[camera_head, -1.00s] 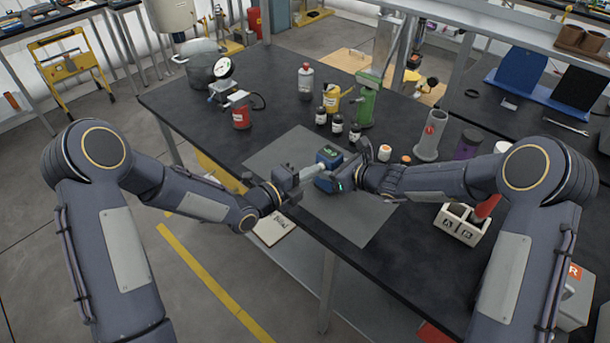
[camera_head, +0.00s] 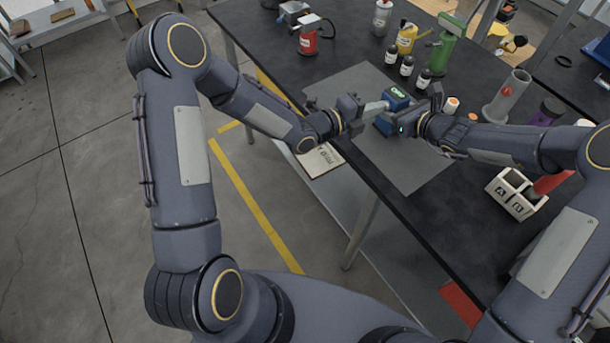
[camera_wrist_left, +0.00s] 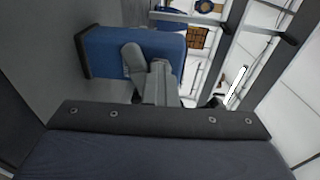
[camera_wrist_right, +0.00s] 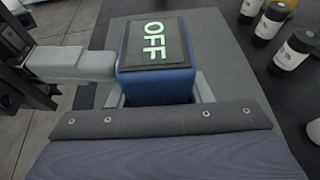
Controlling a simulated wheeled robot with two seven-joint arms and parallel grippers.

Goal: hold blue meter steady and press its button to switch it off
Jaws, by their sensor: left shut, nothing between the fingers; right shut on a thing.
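The blue meter (camera_head: 394,101) is at the grey mat, between my two grippers; in the right wrist view the meter (camera_wrist_right: 158,85) has a dark top display reading OFF in green. My right gripper (camera_head: 416,110) is shut on the meter from the right side. My left gripper (camera_head: 376,107) is shut and empty, its fingertips at the meter's left side; in the right wrist view the left fingers (camera_wrist_right: 70,63) seem to touch that side. In the left wrist view the meter (camera_wrist_left: 130,55) is directly before the left fingertips (camera_wrist_left: 140,60). The button is hidden.
The grey mat (camera_head: 405,170) lies on the black table (camera_head: 270,50). Several dark bottles (camera_head: 407,66) stand behind the meter. A red can (camera_head: 307,40), a green stand (camera_head: 447,45), a grey holder (camera_head: 508,95) and a white box (camera_head: 512,193) stand around. The mat's front is clear.

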